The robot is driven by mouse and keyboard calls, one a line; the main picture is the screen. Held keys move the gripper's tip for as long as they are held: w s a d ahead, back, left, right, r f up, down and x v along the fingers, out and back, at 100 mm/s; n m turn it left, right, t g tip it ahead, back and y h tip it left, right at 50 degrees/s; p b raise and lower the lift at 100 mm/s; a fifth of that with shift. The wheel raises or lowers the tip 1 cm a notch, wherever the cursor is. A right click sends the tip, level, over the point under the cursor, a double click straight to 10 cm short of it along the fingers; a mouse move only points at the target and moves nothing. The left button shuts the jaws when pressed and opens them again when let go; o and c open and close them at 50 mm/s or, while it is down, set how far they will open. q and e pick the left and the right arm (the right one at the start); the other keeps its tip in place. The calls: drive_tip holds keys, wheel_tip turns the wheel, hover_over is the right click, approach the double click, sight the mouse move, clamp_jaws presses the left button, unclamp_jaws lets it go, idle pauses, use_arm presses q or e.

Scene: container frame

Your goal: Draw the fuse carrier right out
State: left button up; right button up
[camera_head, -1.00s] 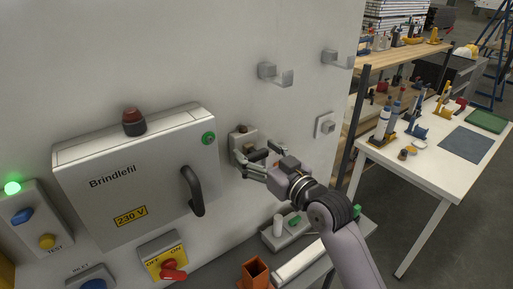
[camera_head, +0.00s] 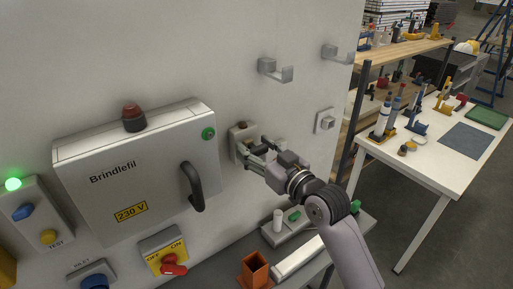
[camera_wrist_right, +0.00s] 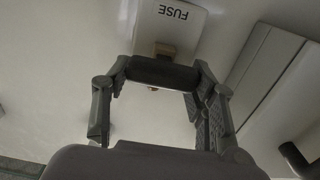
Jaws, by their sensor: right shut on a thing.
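The fuse holder (camera_head: 238,134) is a pale box on the wall right of the cabinet. Its FUSE label shows upside down in the right wrist view (camera_wrist_right: 172,22). The fuse carrier (camera_wrist_right: 165,73) shows there as a dark grey bar, with a tan piece between it and the holder. My right gripper (camera_head: 259,153) is at the front of the holder, shut on the carrier. Its fingers are at the two ends of the bar in the wrist view. How deep the carrier sits in the holder is hard to tell. My left gripper is not in view.
The Brindlefil cabinet (camera_head: 140,180) with its black handle (camera_head: 193,187) stands close left of the holder. Grey hooks (camera_head: 276,71) are above, and a small switch (camera_head: 325,121) is to the right. A shelf below carries a grey tray (camera_head: 290,232) and an orange holder (camera_head: 255,271).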

drive_tip(key=c, duration=0.6)
drive_tip(key=shift+p+v, duration=0.35)
drive_tip(key=shift+v, duration=0.5)
drive_tip(key=shift+c, duration=0.4)
drive_tip(key=shift+f, duration=0.1)
drive_tip(key=o, duration=1.7)
drive_tip(key=shift+s+d, duration=0.15)
drive_tip(key=shift+s, duration=0.05)
drive_tip(key=shift+w, duration=0.1)
